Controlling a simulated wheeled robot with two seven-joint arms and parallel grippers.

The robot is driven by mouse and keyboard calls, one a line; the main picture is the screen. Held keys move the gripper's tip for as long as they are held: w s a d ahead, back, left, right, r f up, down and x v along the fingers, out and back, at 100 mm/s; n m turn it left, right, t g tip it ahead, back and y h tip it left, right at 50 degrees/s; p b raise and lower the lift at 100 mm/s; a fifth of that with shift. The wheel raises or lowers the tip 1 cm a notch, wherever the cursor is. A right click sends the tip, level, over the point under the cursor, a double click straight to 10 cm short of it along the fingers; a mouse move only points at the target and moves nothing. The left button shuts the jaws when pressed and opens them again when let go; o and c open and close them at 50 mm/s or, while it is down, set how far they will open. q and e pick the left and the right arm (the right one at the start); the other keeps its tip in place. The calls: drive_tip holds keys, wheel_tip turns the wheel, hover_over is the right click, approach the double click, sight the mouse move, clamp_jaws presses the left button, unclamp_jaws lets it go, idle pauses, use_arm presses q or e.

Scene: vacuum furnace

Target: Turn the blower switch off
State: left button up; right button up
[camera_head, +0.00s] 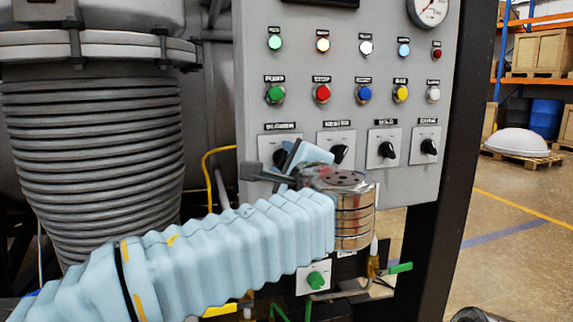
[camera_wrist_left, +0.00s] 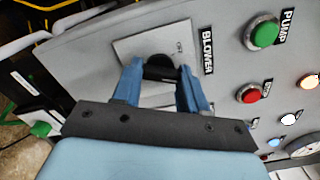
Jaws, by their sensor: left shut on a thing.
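The blower switch is a black rotary knob (camera_wrist_left: 160,67) on a light square plate (camera_wrist_left: 128,46), beside the BLOWER label (camera_wrist_left: 207,52) in the left wrist view. In the head view its plate (camera_head: 268,143) is at the left of the lower switch row, and the gripper partly hides the knob. My left gripper (camera_head: 283,158) is at this switch, its two blue fingers on either side of the knob and shut on it. The exact angle of the knob is hard to tell. My right gripper is not in view.
The grey panel also carries other rotary switches, such as the heater one (camera_head: 339,153), and push buttons including green (camera_head: 275,94) and red (camera_head: 321,93). A ribbed cylinder (camera_head: 95,150) stands left. The floor at the right (camera_head: 500,240) is open.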

use_arm(q)
drive_tip(key=shift+f+n+b, duration=0.15)
drive_tip(key=shift+n+b, duration=3.8)
drive_tip(key=shift+n, duration=1.65)
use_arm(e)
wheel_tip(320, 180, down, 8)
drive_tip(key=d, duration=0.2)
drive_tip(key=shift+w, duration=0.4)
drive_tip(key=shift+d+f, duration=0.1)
use_arm(q)
drive_tip(key=o, duration=1.1)
drive_tip(key=shift+c, duration=0.2)
drive_tip(key=b+v, duration=0.1)
drive_tip(key=v, duration=1.3)
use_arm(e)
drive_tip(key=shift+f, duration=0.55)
